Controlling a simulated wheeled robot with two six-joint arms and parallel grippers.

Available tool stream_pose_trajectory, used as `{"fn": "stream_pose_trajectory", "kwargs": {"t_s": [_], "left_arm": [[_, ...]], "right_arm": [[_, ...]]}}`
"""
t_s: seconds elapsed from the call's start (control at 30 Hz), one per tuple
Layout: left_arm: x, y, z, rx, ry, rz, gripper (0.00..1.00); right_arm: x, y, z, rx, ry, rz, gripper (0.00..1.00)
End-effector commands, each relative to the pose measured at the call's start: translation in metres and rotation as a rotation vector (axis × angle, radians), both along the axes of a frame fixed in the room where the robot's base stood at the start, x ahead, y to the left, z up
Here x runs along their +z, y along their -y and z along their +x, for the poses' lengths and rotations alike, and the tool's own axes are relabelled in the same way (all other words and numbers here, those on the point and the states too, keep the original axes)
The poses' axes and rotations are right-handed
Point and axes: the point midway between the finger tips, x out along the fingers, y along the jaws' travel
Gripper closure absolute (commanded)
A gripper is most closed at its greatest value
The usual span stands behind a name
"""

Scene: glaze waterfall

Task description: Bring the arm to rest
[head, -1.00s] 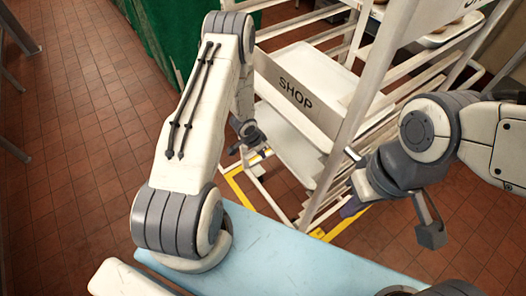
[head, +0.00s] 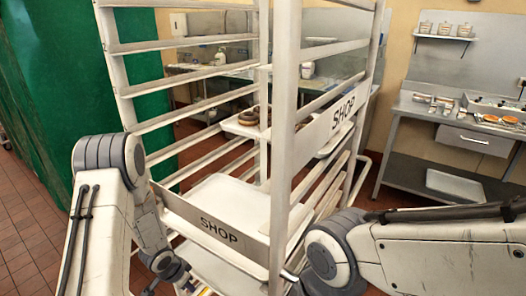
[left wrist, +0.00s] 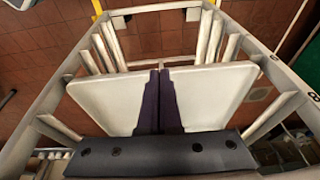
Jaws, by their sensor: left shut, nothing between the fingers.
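My left arm (head: 105,205) comes in from the left in the head view and bends down beside the white rack. My left gripper (head: 168,268) is low at the rack's front left corner, near the bottom edge of the view. In the left wrist view its two dark fingers (left wrist: 160,85) lie together, shut and empty, with a white tray behind them. I cannot tell the gap between fingers and tray. My right arm (head: 400,252) reaches in from the right, in front of the rack.
The tall white rack (head: 287,130) with SHOP signs stands close ahead and holds trays, one with brown ring-shaped items (head: 250,116). A green curtain (head: 60,90) is at left. A steel counter (head: 455,122) with a drawer stands at right. Tiled floor (head: 25,235) shows at left.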

Motion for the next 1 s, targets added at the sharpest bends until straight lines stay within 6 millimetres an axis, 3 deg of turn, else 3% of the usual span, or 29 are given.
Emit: {"fn": "stream_pose_trajectory", "kwargs": {"t_s": [0.17,0.37,0.53,0.7,0.83,1.0], "left_arm": [[0.072,0.037,0.012,-0.011,0.013,0.119,1.00],[0.148,0.093,-0.016,0.004,-0.005,0.186,1.00],[0.203,0.143,-0.069,0.000,-0.039,0.177,1.00],[0.245,0.185,-0.149,-0.041,-0.118,0.117,1.00],[0.263,0.201,-0.201,-0.083,-0.183,0.070,1.00],[0.272,0.207,-0.233,-0.114,-0.233,0.040,1.00]], "right_arm": [[0.000,0.000,0.000,0.000,0.000,0.000,1.00],[0.000,0.000,0.000,0.000,0.000,0.000,1.00],[0.000,0.000,0.000,0.000,0.000,0.000,1.00],[0.000,0.000,0.000,0.000,0.000,0.000,1.00],[0.000,0.000,0.000,0.000,0.000,0.000,1.00],[0.000,0.000,0.000,0.000,0.000,0.000,1.00]]}}
